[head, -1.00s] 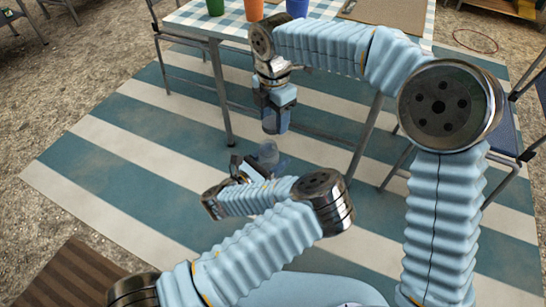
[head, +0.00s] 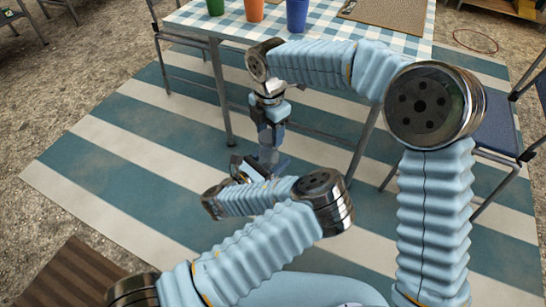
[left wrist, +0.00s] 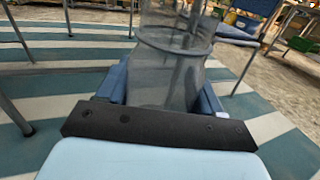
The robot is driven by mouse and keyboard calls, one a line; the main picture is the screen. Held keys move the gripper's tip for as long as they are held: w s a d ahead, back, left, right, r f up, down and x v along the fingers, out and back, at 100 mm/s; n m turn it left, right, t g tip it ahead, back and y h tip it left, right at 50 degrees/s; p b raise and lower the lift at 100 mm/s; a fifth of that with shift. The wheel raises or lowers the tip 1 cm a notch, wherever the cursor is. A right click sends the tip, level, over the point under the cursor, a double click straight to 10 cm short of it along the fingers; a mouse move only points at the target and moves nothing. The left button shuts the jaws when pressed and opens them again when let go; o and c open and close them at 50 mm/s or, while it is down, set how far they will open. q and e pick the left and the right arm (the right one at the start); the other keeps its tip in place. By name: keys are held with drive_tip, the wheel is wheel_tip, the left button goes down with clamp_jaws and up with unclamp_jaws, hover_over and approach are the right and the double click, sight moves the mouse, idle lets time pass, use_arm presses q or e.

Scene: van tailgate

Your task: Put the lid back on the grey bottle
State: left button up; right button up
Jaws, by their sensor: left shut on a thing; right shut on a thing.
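The grey see-through bottle (head: 268,156) is upright above the striped mat. My left gripper (head: 254,170) is shut on it. In the left wrist view the bottle (left wrist: 168,75) stands between the blue fingers, with a rounded ridge around it; its top is cut off by the picture's edge. My right gripper (head: 270,136) points down right above the bottle, close to or touching its top. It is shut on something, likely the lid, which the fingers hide. I cannot tell whether the lid touches the bottle's mouth.
A table with a checked cloth (head: 333,23) stands behind, holding a green cup (head: 215,6), an orange cup (head: 250,10), a blue cup (head: 297,14) and a brown board (head: 385,12). A blue chair (head: 497,125) stands at the right. The mat around the grippers is clear.

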sight(268, 158)
drive_tip(key=shift+f, duration=0.2)
idle(0.6)
drive_tip(key=shift+f, duration=0.85)
drive_tip(key=shift+f, duration=0.6)
